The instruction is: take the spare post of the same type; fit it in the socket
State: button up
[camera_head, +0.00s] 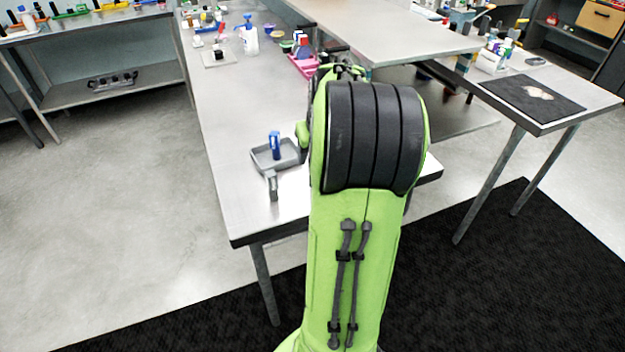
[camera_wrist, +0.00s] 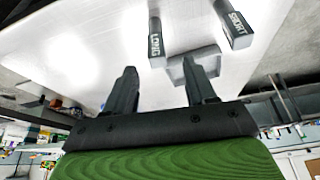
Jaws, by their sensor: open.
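A blue post (camera_head: 274,145) stands upright in a shallow grey tray (camera_head: 262,160) near the front of the long table. A grey bar (camera_head: 272,187) juts from the tray's near side. In the wrist view, a dark block marked LONG (camera_wrist: 157,46) and one marked SHORT (camera_wrist: 237,30) lie beyond my fingers, with a light grey piece (camera_wrist: 207,58) between and below them. My gripper (camera_wrist: 159,66) is open, with nothing seen between its fingers. In the head view my arm hides the gripper and part of the table. I cannot make out a socket.
A white bottle (camera_head: 250,38) and small items stand at the far end. A side table (camera_head: 595,98) at right carries a dark mat (camera_head: 515,90). The table left of the tray is clear.

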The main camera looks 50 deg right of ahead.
jog(key=x, duration=0.3)
jog(key=b+x, duration=0.1)
jog(key=x, duration=0.4)
jog(key=shift+d+f+b, duration=0.2)
jog(key=shift+d+b, duration=0.15)
jog(key=shift+b, duration=0.05)
jog(key=shift+r, duration=0.1)
jog(key=shift+a, duration=0.1)
jog(key=shift+c, duration=0.3)
grip_shut()
